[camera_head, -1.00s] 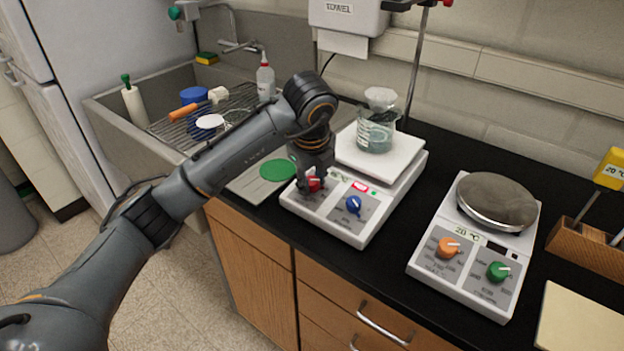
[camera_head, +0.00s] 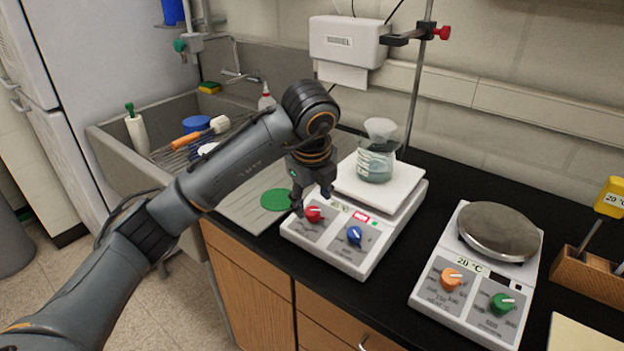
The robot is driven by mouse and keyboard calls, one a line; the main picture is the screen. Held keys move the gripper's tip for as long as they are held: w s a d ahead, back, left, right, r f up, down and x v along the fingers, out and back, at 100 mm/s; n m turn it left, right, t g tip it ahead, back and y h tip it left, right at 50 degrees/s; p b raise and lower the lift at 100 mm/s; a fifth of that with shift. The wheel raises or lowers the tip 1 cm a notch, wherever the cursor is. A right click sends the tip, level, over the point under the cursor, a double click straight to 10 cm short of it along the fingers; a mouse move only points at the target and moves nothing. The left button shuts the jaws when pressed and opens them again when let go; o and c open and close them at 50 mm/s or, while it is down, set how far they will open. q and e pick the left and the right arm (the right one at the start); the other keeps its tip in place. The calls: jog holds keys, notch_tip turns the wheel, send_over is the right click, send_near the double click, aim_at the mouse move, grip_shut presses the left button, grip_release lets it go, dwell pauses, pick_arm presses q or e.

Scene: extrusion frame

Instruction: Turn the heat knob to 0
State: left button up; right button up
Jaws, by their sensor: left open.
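A white hotplate (camera_head: 345,262) with a beaker (camera_head: 376,160) on its top plate stands on the black counter. Its front panel has a red knob (camera_head: 313,214) on the left and a blue knob (camera_head: 354,235) on the right. My left gripper (camera_head: 312,205) is open, pointing down just above and around the red knob; I cannot tell whether it touches. The knob labels are too small to read. My right gripper is not in view.
A sink (camera_head: 108,150) with a rack and brushes is at the left. A green disc (camera_head: 277,199) lies beside the first hotplate. A metal stand rod (camera_head: 419,85) rises behind it.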

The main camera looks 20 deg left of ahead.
pick_arm(q)
jog(key=v, duration=0.7)
jog(key=shift+s+r, duration=0.2)
jog(key=shift+r, duration=0.15)
jog(key=shift+f, duration=0.1)
